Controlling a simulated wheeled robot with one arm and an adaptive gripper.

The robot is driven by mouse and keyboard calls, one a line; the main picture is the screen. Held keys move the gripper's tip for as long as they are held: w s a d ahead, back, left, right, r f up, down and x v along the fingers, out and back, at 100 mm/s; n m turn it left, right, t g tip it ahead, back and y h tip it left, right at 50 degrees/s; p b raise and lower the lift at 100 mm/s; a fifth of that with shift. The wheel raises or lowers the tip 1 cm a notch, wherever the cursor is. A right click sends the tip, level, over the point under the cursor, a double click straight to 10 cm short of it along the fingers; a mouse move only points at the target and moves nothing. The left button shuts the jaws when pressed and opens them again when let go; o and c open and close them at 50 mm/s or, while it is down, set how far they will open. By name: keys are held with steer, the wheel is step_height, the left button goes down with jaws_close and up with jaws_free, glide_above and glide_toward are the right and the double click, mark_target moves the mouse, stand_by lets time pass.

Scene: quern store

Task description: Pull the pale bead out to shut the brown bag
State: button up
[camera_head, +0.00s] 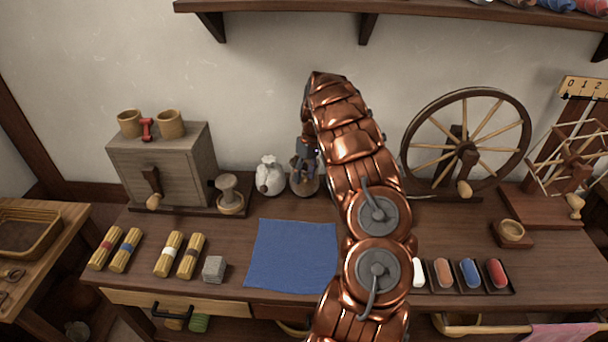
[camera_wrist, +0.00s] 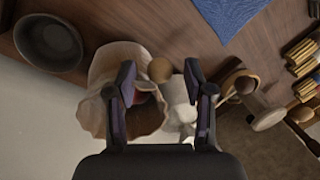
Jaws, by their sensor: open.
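The brown bag (camera_head: 303,185) stands on the bench at the back, partly behind my gripper (camera_head: 306,150). In the wrist view the bag (camera_wrist: 104,70) is pale tan, with its flared mouth open and a pinkish inside partly showing. A round tan bead (camera_wrist: 160,70) sits beside the bag's mouth. My gripper (camera_wrist: 160,68) is open, its two fingertips on either side of the bead with gaps at both sides. The left finger overlaps the bag in the picture; whether it touches cannot be told. The bead cannot be made out in the head view.
A white tied bag (camera_head: 269,176) stands close left of the brown bag and also shows in the wrist view (camera_wrist: 178,105). A dark bowl (camera_wrist: 48,42) lies on the bag's other side. A wooden spool (camera_head: 229,192), grey chest (camera_head: 165,165) and spinning wheel (camera_head: 466,145) stand nearby. A blue cloth (camera_head: 292,256) lies in front.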

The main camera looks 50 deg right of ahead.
steer(key=shift+f, duration=0.25)
jaws_close()
stand_by(0.3)
